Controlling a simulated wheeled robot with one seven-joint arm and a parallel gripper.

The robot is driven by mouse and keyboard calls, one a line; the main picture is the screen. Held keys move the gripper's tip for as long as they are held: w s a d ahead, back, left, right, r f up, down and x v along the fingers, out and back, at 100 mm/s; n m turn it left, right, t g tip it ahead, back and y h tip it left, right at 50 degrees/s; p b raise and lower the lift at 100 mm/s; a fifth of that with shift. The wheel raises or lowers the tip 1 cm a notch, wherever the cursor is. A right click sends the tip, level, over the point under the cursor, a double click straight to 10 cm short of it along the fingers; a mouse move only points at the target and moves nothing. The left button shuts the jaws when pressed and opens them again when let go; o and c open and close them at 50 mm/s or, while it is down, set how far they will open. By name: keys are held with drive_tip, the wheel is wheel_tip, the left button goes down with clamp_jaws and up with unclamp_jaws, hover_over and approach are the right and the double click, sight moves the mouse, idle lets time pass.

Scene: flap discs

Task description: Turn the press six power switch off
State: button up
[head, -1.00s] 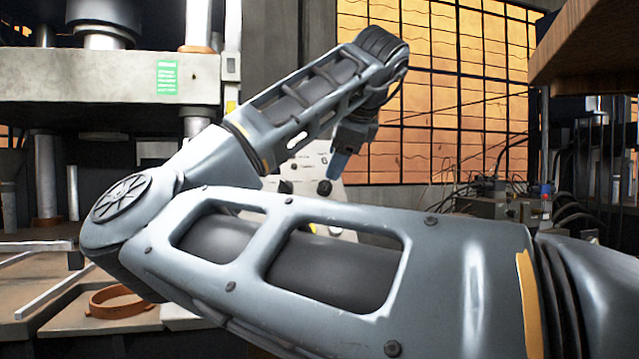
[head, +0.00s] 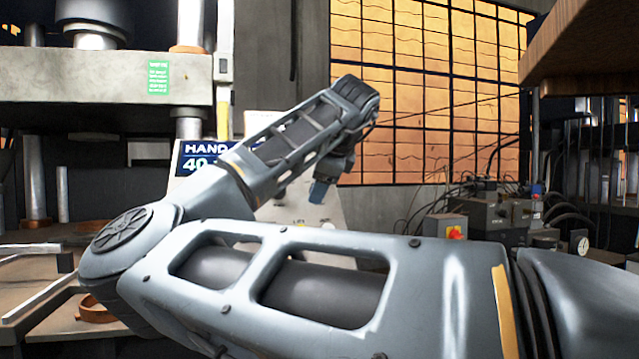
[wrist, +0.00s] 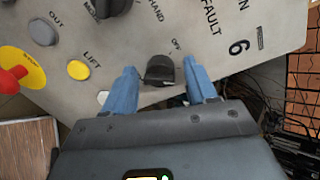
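The power switch (wrist: 160,70) is a black rotary knob on a pale grey control panel (wrist: 215,45) marked with a large 6. An OFF label is printed just above it in the wrist view, and the end of an ON label shows at the top edge. I cannot tell which way the knob points. My gripper (wrist: 160,80) is open, with one blue finger on each side of the knob and gaps between; contact is not visible. In the head view my gripper (head: 319,192) is in front of the panel (head: 325,212), and my arm hides much of it.
Near the switch are a yellow LIFT button (wrist: 78,69), a grey OUT button (wrist: 43,32), another black knob (wrist: 112,6) and a red emergency stop (wrist: 12,78). Cables (wrist: 265,95) hang beside the panel. The press (head: 110,85) stands left; a wooden shelf (head: 580,50) overhangs right.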

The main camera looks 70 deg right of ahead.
drive_tip(key=c, duration=0.9)
drive_tip(key=shift+r+n, duration=0.1)
drive_tip(key=shift+n, duration=0.2)
drive_tip(key=n+p, duration=0.3)
drive_tip(key=n, duration=0.2)
drive_tip(key=shift+r+g+p, duration=0.1)
drive_tip(key=shift+g+p, duration=0.2)
drive_tip(key=n+p, duration=0.3)
drive_tip(key=n, duration=0.2)
drive_tip(key=shift+w+a+n+p, duration=0.1)
drive_tip(key=shift+n+p, duration=0.2)
drive_tip(key=shift+n, duration=0.4)
drive_tip(key=o, duration=1)
drive_tip(key=shift+f, duration=0.2)
